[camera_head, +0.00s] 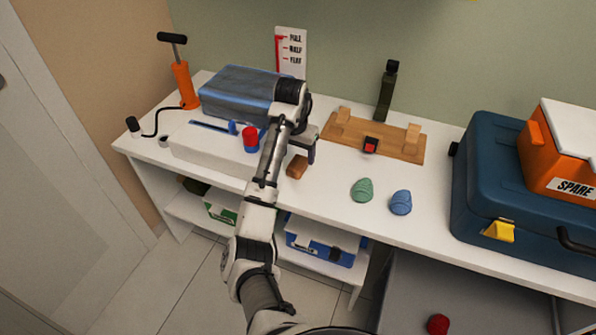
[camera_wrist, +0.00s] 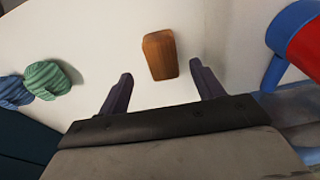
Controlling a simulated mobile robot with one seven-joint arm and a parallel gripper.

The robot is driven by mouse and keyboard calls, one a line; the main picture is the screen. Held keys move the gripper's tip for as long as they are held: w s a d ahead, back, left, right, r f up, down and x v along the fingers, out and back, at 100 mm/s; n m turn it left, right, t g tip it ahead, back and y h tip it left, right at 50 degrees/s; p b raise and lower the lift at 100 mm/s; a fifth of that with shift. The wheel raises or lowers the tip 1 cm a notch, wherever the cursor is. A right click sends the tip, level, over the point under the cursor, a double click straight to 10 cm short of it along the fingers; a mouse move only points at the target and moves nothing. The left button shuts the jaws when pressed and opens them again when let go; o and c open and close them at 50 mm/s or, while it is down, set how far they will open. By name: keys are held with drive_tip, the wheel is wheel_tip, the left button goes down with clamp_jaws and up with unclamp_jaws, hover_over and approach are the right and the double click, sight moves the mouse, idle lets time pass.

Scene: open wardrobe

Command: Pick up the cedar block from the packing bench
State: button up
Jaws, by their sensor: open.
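The cedar block (camera_head: 297,167) is a small brown wooden block on the white packing bench (camera_head: 320,205), near its front edge. In the wrist view the cedar block (camera_wrist: 160,55) lies beyond and between the two dark fingertips, apart from both. My gripper (camera_head: 312,152) is open and empty, just above and beside the block in the head view. Its two fingers also show spread apart in the wrist view (camera_wrist: 160,82). The exact height of the fingers over the bench is hard to tell.
A red and blue cylinder (camera_head: 250,138) stands left of the block, near my arm. Green (camera_head: 362,189) and blue (camera_head: 401,202) ridged lumps lie to the right. A wooden board (camera_head: 400,150) sits behind; a blue case (camera_head: 500,190) stands far right.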

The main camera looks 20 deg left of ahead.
sight(297, 162)
drive_tip(key=shift+w+a+f+b, duration=0.15)
drive_tip(key=shift+w+f, duration=0.1)
drive_tip(key=shift+f, duration=1.1)
drive_tip(key=shift+w+f+b, duration=0.15)
drive_tip(key=shift+w+f, duration=0.1)
drive_tip(key=shift+f, duration=1.1)
drive_tip(key=c, duration=1.1)
drive_tip(key=shift+o, duration=0.2)
drive_tip(key=shift+r, duration=0.1)
